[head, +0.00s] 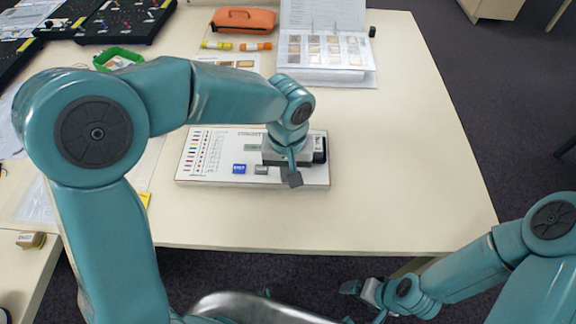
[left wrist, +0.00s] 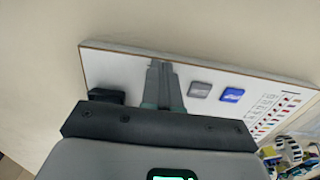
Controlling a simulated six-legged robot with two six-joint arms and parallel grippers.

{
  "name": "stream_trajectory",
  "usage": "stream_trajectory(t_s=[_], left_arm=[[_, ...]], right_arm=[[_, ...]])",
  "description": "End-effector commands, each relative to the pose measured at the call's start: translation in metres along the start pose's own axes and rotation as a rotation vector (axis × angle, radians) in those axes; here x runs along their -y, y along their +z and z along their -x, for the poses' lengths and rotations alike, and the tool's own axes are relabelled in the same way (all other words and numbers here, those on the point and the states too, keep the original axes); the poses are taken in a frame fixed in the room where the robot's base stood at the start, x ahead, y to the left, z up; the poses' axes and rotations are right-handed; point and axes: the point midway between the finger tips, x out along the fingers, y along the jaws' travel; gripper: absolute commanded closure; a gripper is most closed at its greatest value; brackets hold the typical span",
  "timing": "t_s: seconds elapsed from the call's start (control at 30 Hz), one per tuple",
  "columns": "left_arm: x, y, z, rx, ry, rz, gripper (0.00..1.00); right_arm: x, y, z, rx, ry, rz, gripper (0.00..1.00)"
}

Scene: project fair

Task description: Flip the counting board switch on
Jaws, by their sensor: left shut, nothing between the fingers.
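The counting board (head: 210,175) is a white panel lying flat on the table, with a colour-coded chart at its left, a blue button (head: 239,169) and a grey button (head: 261,170). My left gripper (head: 292,181) is shut and empty over the board's right part, right of the grey button; contact cannot be told. A black block (head: 320,150), perhaps the switch, shows just right of it, and in the left wrist view (left wrist: 105,96) it is partly hidden by my gripper. Its on or off position cannot be seen. My right gripper (head: 365,300) is open and empty, low beyond the table's front edge.
An open binder with sample tiles (head: 325,75), an orange pouch (head: 243,20) and two markers (head: 232,45) lie at the back. The table right of the board is clear (head: 400,160).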

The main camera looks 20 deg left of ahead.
Motion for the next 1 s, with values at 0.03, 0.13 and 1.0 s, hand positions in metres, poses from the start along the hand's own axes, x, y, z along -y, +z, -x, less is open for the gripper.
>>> stream_trajectory(t_s=[0.03,0.13,1.0], left_arm=[[0.000,0.000,-0.003,0.000,0.000,0.000,1.00],[0.000,0.000,-0.006,0.000,0.000,0.000,1.00],[0.000,-0.014,-0.006,0.000,0.000,-0.001,1.00]], right_arm=[[-0.001,0.000,-0.003,0.000,0.000,0.000,0.14],[-0.002,0.000,-0.005,0.000,0.000,0.000,0.14],[0.000,0.000,-0.001,0.000,0.000,0.000,0.14]])
